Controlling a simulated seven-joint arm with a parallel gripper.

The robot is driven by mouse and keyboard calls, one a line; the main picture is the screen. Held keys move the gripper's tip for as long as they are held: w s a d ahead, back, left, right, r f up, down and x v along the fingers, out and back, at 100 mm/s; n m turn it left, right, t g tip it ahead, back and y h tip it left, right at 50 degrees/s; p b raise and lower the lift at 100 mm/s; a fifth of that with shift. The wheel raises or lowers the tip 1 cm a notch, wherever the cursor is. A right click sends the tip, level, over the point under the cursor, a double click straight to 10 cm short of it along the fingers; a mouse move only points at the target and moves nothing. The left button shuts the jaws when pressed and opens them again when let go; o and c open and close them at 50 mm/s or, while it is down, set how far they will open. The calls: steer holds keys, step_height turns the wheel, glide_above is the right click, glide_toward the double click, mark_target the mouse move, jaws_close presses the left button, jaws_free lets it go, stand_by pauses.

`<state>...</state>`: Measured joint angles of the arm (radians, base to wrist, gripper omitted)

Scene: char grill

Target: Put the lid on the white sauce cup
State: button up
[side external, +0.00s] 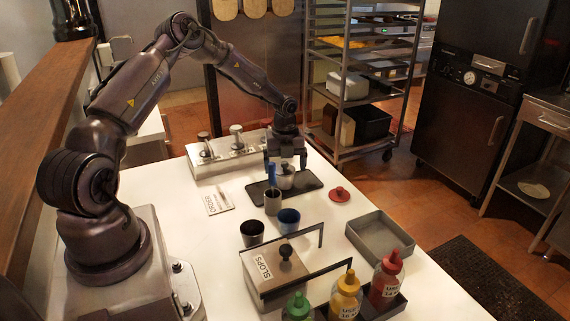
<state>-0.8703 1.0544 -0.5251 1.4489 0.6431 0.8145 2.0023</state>
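A small whitish cup (285,182), seemingly the white sauce cup, stands on a black mat or tray (311,181) on the white counter. It is partly hidden by my gripper and the things in front. My gripper (287,165) points down right above it, its two fingers spread apart, one on each side of the cup's top. I see no clear contact, and the small gap is hard to make out. A red lid with a knob (340,194) lies on the counter to the right of the mat.
A grey cup (273,203) with a blue stick, a dark cup (252,233) and a blue cup (289,218) stand in front. A lidded SLOPS box (272,277), sauce bottles (346,296) and an empty grey tray (379,238) are nearer. A metal condiment holder (229,155) stands behind.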

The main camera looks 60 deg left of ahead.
step_height(320, 180, up, 20)
stand_by(1.1)
steer(key=s+d+r+n+t, duration=0.2)
steer(key=s+d+r+n, duration=0.2)
steer(key=s+d+n, duration=0.6)
steer(key=s+d+r+n+t, duration=0.3)
steer(key=s+d+r+n, duration=0.2)
steer(key=s+d+n, duration=0.6)
steer(key=s+d, duration=0.1)
steer(key=d, duration=0.2)
steer(key=shift+d+r+n+t, duration=0.15)
steer(key=shift+r+n+t, duration=0.1)
steer(key=shift+n+t, duration=0.05)
